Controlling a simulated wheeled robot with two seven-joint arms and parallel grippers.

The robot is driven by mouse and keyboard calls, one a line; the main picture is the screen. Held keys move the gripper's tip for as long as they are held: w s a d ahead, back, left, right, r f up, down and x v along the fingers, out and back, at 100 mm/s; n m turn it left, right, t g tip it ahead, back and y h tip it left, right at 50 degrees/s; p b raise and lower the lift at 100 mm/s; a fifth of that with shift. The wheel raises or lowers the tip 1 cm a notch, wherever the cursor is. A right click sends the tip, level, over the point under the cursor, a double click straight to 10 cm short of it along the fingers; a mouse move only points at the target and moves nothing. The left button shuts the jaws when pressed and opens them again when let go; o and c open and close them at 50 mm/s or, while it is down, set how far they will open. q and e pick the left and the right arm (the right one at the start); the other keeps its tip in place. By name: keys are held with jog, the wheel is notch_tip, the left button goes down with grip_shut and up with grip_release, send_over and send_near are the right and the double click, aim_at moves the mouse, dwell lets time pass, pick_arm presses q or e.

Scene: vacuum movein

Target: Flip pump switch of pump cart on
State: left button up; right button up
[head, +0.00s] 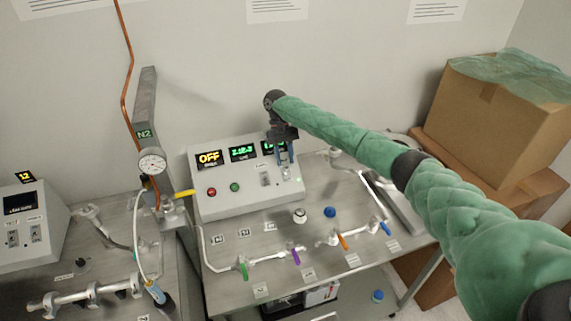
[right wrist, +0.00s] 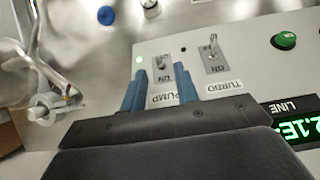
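The pump cart's grey control box (head: 235,205) stands on the metal cart top, with lit displays; the left one reads OFF. The PUMP switch (right wrist: 162,66) is a small metal toggle at the box's right end, also partly visible in the head view (head: 286,174). My right gripper (right wrist: 161,73) is open, with one blue finger on each side of the PUMP switch. I cannot tell whether either finger touches the toggle. In the head view the right gripper (head: 285,161) hangs in front of the box's upper right part. My left gripper is not in view.
The TURBO switch (right wrist: 212,52) is beside the PUMP switch. Tubing with a green valve handle (head: 243,270) and other coloured handles lies in front. Cardboard boxes (head: 485,120) stand at the right.

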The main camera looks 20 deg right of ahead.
jog(key=shift+b+v, duration=0.75)
jog(key=shift+v, duration=1.9)
